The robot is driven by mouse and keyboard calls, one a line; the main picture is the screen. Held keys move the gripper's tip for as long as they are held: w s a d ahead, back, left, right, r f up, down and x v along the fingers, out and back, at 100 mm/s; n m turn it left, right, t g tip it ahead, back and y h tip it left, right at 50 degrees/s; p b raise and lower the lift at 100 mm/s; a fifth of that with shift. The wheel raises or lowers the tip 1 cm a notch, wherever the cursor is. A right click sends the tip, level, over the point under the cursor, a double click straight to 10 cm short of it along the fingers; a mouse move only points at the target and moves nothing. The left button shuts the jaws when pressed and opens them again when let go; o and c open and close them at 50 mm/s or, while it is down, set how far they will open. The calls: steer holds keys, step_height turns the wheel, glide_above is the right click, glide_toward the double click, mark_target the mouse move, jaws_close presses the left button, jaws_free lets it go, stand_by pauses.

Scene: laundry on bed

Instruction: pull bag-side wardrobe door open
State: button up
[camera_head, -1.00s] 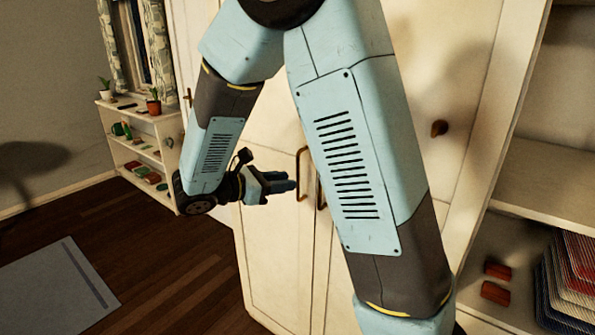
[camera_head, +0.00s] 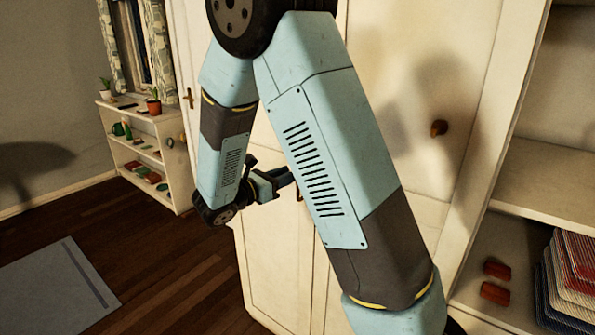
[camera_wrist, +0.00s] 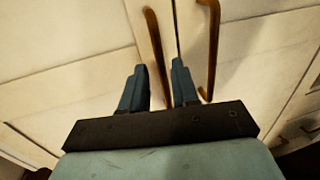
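The cream wardrobe shows two doors meeting at a seam in the wrist view, the left door (camera_wrist: 70,85) and the right door (camera_wrist: 255,50), each with an upright brown bar handle by the seam. My gripper (camera_wrist: 158,82) is open, and the left door's handle (camera_wrist: 152,42) runs into the gap between its fingers, closer to the right finger. I cannot tell whether they touch. The right door's handle (camera_wrist: 212,45) is outside the right finger. In the head view my gripper (camera_head: 284,178) is partly hidden behind my arm, which covers most of the handles. Both doors look closed. No bag is visible.
Open shelves (camera_head: 550,195) with folded striped cloth (camera_head: 570,280) and red blocks stand at the right. A low white shelf (camera_head: 150,160) with plants is at the back left. A grey rug (camera_head: 55,290) lies on the wooden floor, which is clear left of the wardrobe.

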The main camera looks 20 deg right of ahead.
steer(key=shift+x, duration=2.5)
jaws_close()
steer(key=shift+a, duration=0.1)
